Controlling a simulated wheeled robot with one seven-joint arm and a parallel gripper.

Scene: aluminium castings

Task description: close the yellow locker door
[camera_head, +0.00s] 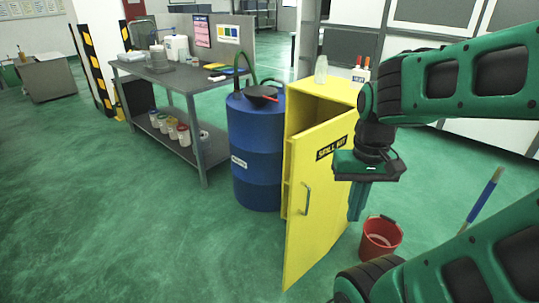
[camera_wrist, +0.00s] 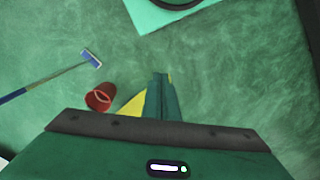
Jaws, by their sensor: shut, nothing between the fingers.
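The yellow locker (camera_head: 335,88) stands right of a blue barrel. Its yellow door (camera_head: 315,205) is labelled "SPILL KIT", has a vertical handle (camera_head: 307,199) and stands ajar, with a dark gap at the top. My gripper (camera_head: 357,205) is shut and empty, pointing down. In the head view it overlaps the door's right part; I cannot tell whether it touches. In the wrist view the shut fingers (camera_wrist: 161,85) point at the floor, with a yellow piece (camera_wrist: 133,106), probably the door, beside them on the left.
A red bucket (camera_head: 381,238) stands on the floor right of the door, near a blue-handled mop (camera_head: 482,198). The blue barrel (camera_head: 256,150) is left of the locker, beside a grey workbench (camera_head: 185,78). Bottles (camera_head: 321,69) stand on the locker top. Green floor at the front left is clear.

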